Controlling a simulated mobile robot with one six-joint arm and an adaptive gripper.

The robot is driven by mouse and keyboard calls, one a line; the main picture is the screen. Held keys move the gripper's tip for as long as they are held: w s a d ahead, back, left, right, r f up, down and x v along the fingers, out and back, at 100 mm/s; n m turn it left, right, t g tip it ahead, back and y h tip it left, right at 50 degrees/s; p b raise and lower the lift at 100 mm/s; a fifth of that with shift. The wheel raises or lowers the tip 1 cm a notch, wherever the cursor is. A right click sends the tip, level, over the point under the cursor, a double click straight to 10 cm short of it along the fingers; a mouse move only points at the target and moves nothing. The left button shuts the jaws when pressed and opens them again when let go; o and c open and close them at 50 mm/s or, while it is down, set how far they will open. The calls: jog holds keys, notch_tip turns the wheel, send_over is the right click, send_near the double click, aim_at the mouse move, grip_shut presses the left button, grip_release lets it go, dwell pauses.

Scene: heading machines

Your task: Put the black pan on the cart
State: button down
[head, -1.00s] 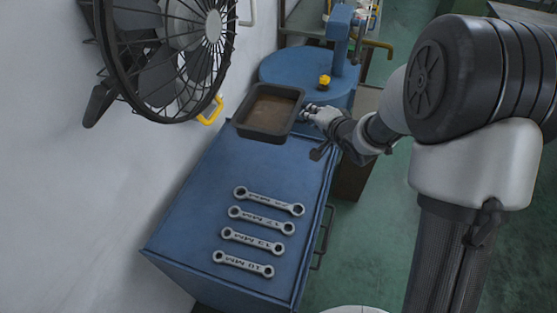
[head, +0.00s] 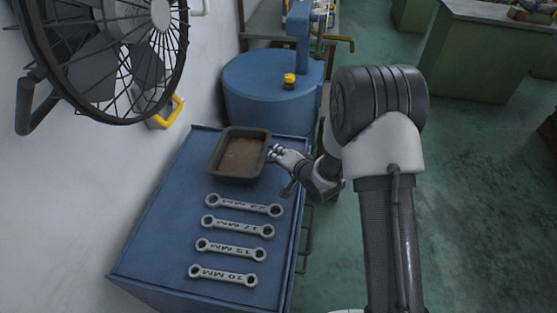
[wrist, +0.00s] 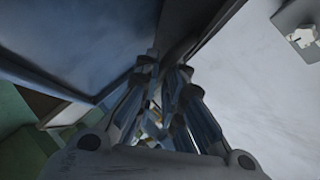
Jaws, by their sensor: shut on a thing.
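The black pan (head: 215,157) is a rectangular tray with a brown inside. It is over the far end of the blue cart's top (head: 172,205) in the head view. I cannot tell whether its base touches the top. My gripper (head: 276,151) is at the pan's right side and shut on its edge. In the wrist view my gripper's fingers (wrist: 162,75) are close together, and the grip itself is dark and unclear.
Several wrenches, the nearest marked 10 MM (head: 223,275), lie in a row on the cart in front of the pan. A wall fan (head: 110,50) hangs at the left. A blue round machine (head: 262,95) with a yellow knob stands behind the cart.

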jog(key=shift+f, duration=0.8)
jog(key=c, duration=1.7)
grip_release()
jog(key=p+v, duration=0.3)
jog(key=v, duration=0.9)
jog(key=s+d+r+n+g+h, duration=0.1)
jog(key=s+d+r+n+h, duration=0.15)
jog(key=d+r, duration=0.35)
jog(key=s+d+r+n+g+h, duration=0.1)
jog(key=s+d+r+h, duration=0.25)
jog(key=r, duration=0.55)
jog(key=s+a+r+n+g, duration=0.1)
jog(key=s+r+g, duration=0.1)
jog(key=s, duration=0.9)
jog(key=s+r+n+g, duration=0.2)
jog(key=s+r, duration=0.2)
jog(key=s, duration=0.8)
jog(key=shift+a+r+g, duration=0.35)
jog(key=shift+r+g, duration=0.05)
